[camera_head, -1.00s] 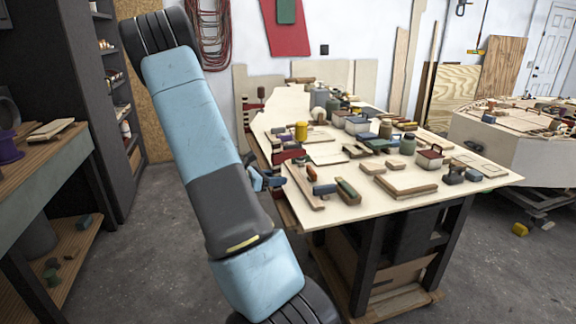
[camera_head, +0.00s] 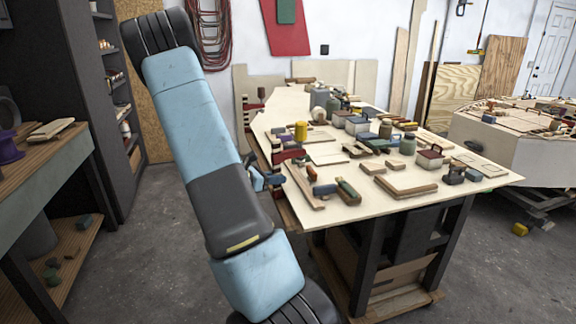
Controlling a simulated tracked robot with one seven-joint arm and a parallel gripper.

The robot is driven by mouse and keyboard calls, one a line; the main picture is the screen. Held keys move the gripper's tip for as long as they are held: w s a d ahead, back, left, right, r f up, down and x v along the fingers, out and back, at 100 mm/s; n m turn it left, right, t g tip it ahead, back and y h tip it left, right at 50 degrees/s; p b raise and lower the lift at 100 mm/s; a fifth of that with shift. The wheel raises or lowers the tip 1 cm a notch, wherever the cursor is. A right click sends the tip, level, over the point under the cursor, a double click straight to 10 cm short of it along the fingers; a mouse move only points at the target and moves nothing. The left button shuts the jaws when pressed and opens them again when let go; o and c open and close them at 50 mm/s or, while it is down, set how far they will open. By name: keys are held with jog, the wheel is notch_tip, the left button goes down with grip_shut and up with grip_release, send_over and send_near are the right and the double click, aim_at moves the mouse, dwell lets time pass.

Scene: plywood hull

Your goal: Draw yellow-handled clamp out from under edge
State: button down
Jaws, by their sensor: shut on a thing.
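My arm crosses the left middle of the view, from a dark joint at the upper left down to the bottom edge. My gripper is not visible. I cannot pick out the yellow-handled clamp for certain. A worktable with a pale plywood top (camera_head: 345,212) stands right of my arm, covered with small items. A yellow cylinder-like item (camera_head: 301,131) stands upright near its left side. A blue and dark item (camera_head: 258,179) shows just beside my arm at the table's left edge, partly hidden by the arm; I cannot tell what it is.
A shelf bench (camera_head: 75,180) stands at the left, with a dark shelving unit (camera_head: 75,60) behind it. A second, light-sided table (camera_head: 500,150) stands at the right. A small yellow object (camera_head: 519,229) lies on the floor below it. The floor between the left bench and my arm is clear.

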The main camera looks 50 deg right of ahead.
jog(key=shift+w, duration=0.1)
dwell(0.3)
jog(key=shift+w+a+r, duration=0.1)
jog(key=shift+w+a, duration=0.25)
jog(key=shift+a, duration=0.35)
jog(key=shift+w+a+f, duration=0.1)
jog(key=shift+w+a, duration=0.25)
jog(key=shift+a, duration=0.35)
jog(key=shift+w+a+r, duration=0.1)
jog(key=shift+w+a, duration=0.25)
jog(key=shift+a, duration=0.35)
jog(key=shift+w+a, duration=0.1)
jog(key=shift+a, duration=0.05)
jog(key=shift+w+a, duration=0.65)
jog(key=shift+a, duration=0.35)
jog(key=shift+w+a, duration=0.6)
jog(key=shift+a, duration=0.35)
notch_tip(320, 180, up, 17)
dwell(1.1)
